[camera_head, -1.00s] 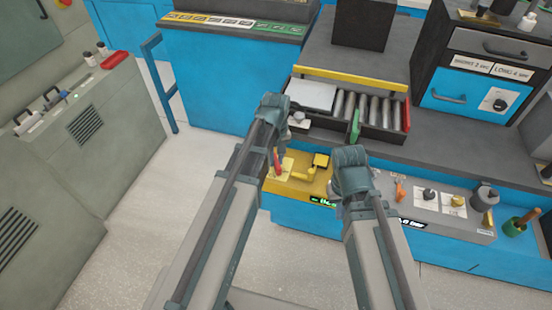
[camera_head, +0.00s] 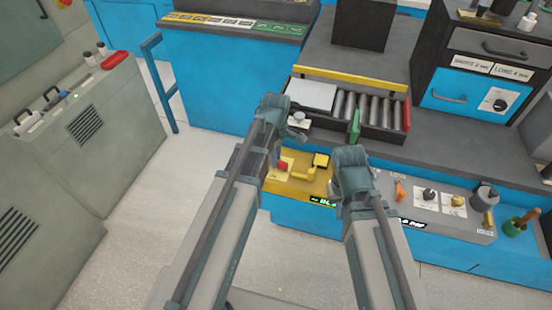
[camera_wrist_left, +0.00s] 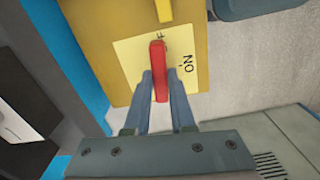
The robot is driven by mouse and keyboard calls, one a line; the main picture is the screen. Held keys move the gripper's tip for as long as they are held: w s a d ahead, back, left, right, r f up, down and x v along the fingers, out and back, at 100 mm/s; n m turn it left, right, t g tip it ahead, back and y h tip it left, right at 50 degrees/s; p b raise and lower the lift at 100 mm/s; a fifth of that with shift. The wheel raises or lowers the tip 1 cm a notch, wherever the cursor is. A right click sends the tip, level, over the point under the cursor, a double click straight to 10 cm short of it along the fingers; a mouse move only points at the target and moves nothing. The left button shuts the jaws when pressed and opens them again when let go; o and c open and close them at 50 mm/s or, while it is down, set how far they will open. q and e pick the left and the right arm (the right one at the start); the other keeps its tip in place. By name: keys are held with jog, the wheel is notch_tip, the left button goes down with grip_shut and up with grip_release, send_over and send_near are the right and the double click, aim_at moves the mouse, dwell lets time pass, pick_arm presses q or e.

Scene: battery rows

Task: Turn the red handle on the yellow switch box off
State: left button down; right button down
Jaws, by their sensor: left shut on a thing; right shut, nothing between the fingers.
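The yellow switch box (camera_head: 305,188) is at the front of the bench, with a small green display on its front edge. My left gripper (camera_head: 280,158) is over its left part. In the left wrist view the yellow box (camera_wrist_left: 110,30) has a pale plate with "ON" on the right and a partly covered mark above. The red handle (camera_wrist_left: 159,72) points up toward that covered mark, away from "ON". My left gripper (camera_wrist_left: 161,92) is shut on it, one finger each side. My right gripper (camera_head: 337,190) is shut and empty, right of the yellow box.
A grey panel (camera_head: 410,205) with an orange handle and knobs adjoins the yellow box on the right. A dark tray (camera_head: 375,135) with metal cylinders lies behind. A grey-green cabinet (camera_head: 130,150) stands at left, with open floor between.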

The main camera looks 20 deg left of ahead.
pick_arm(q)
jog(key=shift+n, duration=0.7)
jog(key=c, duration=0.8)
grip_release()
jog(key=shift+o, duration=0.2)
notch_tip(320, 180, up, 14)
jog(key=p, duration=1.3)
jog(key=shift+p, duration=0.4)
jog(key=shift+f, duration=0.15)
